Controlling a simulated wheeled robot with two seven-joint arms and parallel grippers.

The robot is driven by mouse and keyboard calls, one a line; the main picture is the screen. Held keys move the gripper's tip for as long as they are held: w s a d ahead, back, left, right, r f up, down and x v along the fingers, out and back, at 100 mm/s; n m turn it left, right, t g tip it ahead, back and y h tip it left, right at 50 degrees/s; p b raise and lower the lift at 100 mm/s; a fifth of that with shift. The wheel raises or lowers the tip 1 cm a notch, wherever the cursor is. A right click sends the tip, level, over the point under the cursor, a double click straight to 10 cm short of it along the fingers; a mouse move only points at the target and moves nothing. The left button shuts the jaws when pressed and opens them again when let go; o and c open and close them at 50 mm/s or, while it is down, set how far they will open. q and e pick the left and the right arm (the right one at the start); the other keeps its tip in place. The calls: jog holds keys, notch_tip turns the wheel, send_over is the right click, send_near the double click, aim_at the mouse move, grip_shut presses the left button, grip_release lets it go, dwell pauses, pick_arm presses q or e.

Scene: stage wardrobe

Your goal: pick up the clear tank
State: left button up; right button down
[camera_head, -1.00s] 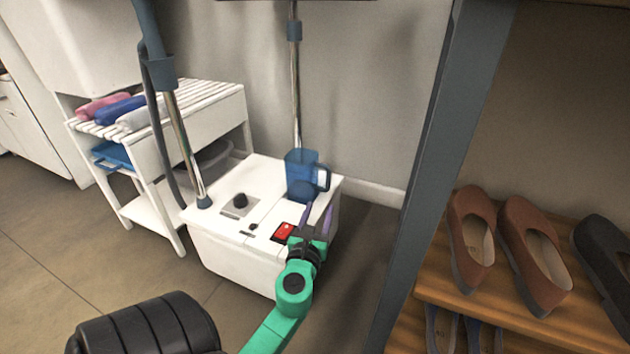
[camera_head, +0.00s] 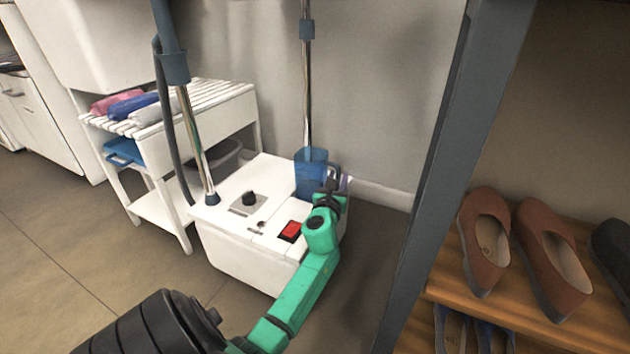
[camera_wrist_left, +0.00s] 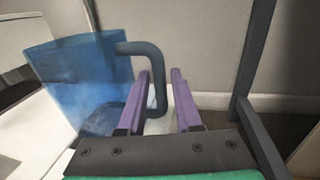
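The clear tank (camera_head: 309,174) is a blue see-through container with a dark handle. It stands on the back right of a white machine (camera_head: 236,250), at the foot of a metal tube. My left gripper (camera_head: 337,182) is at the tank's handle side, partly hiding it in the head view. In the left wrist view, the tank (camera_wrist_left: 75,75) is at left, and its handle (camera_wrist_left: 157,85) reaches in between the two purple fingers of my left gripper (camera_wrist_left: 160,75). The fingers are apart, with gaps beside the handle. My right gripper is not seen.
A white slatted shelf (camera_head: 215,100) with rolled towels stands left of the machine. A hose and tube (camera_head: 192,135) rise from the machine's left. A grey post (camera_head: 440,170) and a wooden rack with shoes (camera_head: 545,250) are close on the right.

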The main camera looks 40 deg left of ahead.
pick_arm(q)
grip_shut()
dwell(1.2)
